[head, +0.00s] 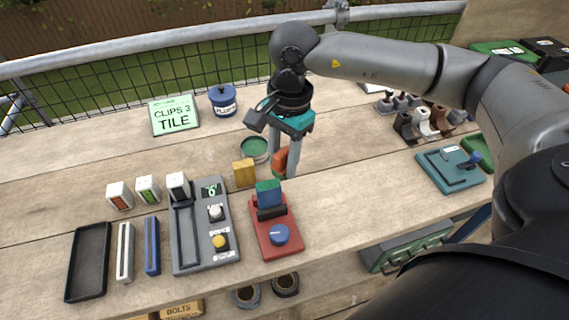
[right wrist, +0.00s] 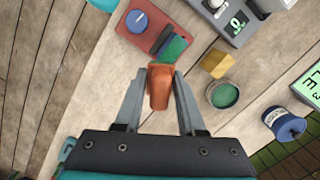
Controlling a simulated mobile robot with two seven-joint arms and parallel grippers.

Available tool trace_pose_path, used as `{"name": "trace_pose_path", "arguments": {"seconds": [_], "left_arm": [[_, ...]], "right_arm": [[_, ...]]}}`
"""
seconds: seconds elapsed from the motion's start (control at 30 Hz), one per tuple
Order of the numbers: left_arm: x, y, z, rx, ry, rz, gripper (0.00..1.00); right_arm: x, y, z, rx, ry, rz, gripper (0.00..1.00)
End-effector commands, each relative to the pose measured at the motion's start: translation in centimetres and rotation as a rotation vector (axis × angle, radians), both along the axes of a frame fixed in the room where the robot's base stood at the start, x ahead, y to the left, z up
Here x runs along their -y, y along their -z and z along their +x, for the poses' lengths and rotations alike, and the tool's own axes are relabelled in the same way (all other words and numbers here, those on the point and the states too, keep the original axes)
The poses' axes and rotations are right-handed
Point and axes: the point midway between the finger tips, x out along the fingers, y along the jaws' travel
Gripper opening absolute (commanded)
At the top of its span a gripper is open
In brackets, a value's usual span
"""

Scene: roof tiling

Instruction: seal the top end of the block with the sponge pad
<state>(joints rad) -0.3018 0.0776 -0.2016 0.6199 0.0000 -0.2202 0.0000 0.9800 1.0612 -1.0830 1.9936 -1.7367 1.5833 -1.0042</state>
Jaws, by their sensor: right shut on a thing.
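My right gripper (head: 285,172) points down and is shut on an orange piece (head: 280,160), which looks like the sponge pad. In the right wrist view the orange pad (right wrist: 160,88) sits between the two grey fingers (right wrist: 163,76). The block (head: 268,194) stands upright in a red clamp (head: 272,240) with a blue knob. It is blue on its side and green on top; it also shows in the right wrist view (right wrist: 174,48). The held pad is above and behind the block, apart from it. My left gripper is not in view.
An open tin of green stuff (head: 255,149) and a yellow block (head: 244,173) stand behind the clamp. A teal fixture (head: 450,170) lies right. Bare boards separate it from the clamp.

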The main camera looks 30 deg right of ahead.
Motion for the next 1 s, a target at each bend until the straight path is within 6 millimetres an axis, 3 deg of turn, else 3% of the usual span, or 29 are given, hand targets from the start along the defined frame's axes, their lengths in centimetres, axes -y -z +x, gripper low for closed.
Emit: {"name": "trace_pose_path", "arguments": {"seconds": [0.53, 1.0], "left_arm": [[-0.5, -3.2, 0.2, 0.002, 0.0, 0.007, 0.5], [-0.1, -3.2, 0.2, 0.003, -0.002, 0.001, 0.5]], "right_arm": [[-0.1, -5.1, 0.5, 0.002, 0.014, 0.002, 0.0], [-0.1, -5.3, 0.5, 0.001, 0.016, 0.001, 0.0]]}}
